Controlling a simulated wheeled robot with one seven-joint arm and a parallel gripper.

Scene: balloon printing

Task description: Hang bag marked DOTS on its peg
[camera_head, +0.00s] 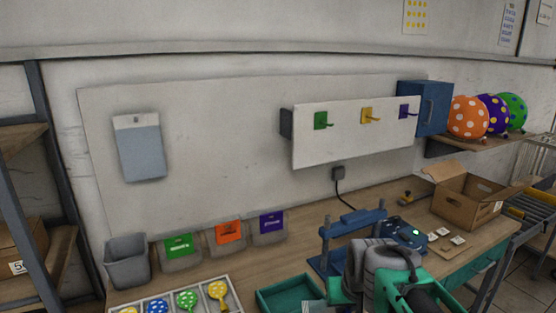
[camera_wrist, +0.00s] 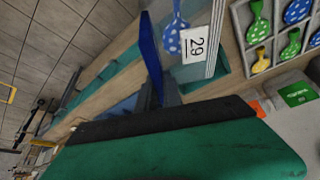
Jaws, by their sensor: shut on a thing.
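My gripper (camera_head: 338,293) is low at the bottom of the head view, over the bench. In the wrist view a broad green and black finger (camera_wrist: 180,145) fills the lower part. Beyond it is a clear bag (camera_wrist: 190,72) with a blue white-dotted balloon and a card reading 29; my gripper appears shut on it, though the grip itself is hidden. I cannot read DOTS on it. A white board (camera_head: 345,145) on the wall carries a green peg (camera_head: 321,120), a yellow peg (camera_head: 368,115) and a purple peg (camera_head: 406,111), all empty.
A balloon tray (camera_head: 234,290), teal tray (camera_head: 285,293), blue press (camera_head: 352,222) and cardboard box (camera_head: 462,207) occupy the bench. A blue cabinet (camera_head: 425,107) adjoins the board.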

